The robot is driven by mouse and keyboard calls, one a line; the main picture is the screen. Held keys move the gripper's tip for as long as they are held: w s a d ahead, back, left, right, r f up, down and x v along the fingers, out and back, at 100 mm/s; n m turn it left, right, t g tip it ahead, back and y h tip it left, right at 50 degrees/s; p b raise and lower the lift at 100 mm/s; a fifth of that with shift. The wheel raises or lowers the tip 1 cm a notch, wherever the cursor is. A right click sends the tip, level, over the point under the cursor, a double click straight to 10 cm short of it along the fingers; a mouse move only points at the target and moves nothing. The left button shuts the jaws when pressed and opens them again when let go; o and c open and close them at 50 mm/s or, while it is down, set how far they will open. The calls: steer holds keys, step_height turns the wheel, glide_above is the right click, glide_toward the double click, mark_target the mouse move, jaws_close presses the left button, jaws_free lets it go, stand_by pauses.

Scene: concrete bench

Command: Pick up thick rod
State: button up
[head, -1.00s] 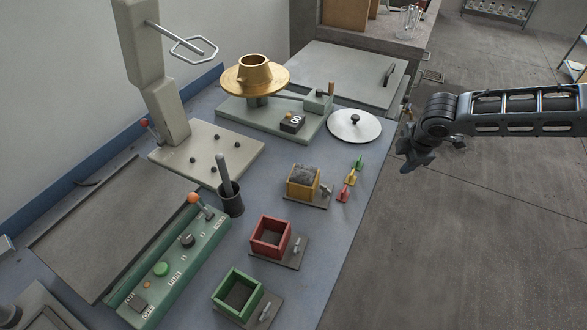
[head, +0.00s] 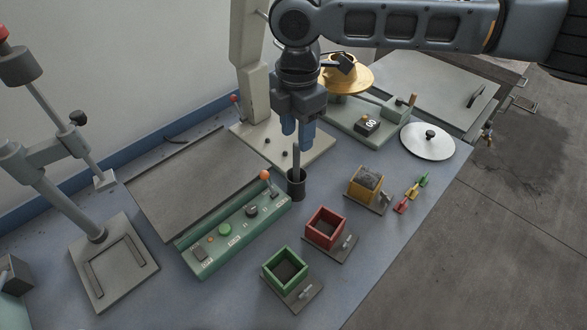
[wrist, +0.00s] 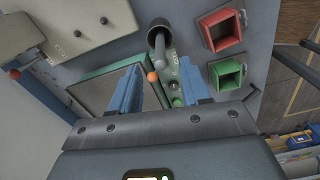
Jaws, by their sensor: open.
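The thick rod (head: 296,163) is grey and stands nearly upright in a dark cup (head: 297,187) on the bench. My gripper (head: 297,141) points down over the cup, with its two blue fingers spread and the rod's upper end close to the fingertips. Whether the rod's top lies between the fingers is hard to tell in the head view. In the wrist view the rod (wrist: 165,55) shows beyond the open fingers (wrist: 161,67), roughly midway between them, rising from the cup (wrist: 157,30). My gripper holds nothing.
A green control panel (head: 231,228) with an orange-knobbed lever stands just left of the cup. Red (head: 326,228), green (head: 284,269) and yellow (head: 366,184) square boxes stand to its right and front. A pale stand (head: 252,85) and a gold wheel (head: 346,80) are behind.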

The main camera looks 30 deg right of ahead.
mark_target(297, 155)
steer(key=shift+f+p, duration=0.4)
steer(key=shift+f, duration=3.1)
jaws_close()
